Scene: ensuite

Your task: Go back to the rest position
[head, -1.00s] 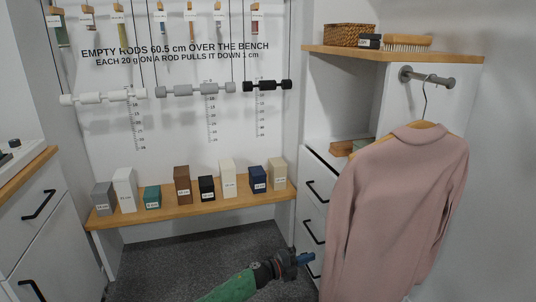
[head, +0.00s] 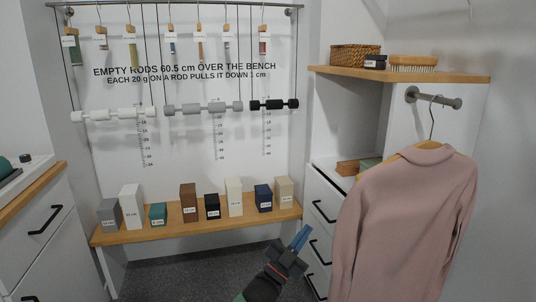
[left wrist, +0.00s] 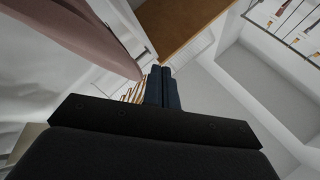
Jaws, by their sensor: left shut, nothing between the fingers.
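My left gripper (head: 298,241) shows at the bottom of the head view, in front of the drawers and to the left of the pink garment. Its blue fingers point up and to the right, are shut and hold nothing. In the left wrist view the closed fingers (left wrist: 162,88) point away, with the pink garment (left wrist: 85,35) at upper left. My right gripper is in neither view.
The pink garment (head: 405,225) hangs on a hanger from a wall peg (head: 433,99). A drawer unit (head: 322,215) stands behind it. A wooden bench (head: 200,230) bears several labelled blocks beneath hanging rods (head: 204,108). Grey carpet (head: 190,275) is clear in front.

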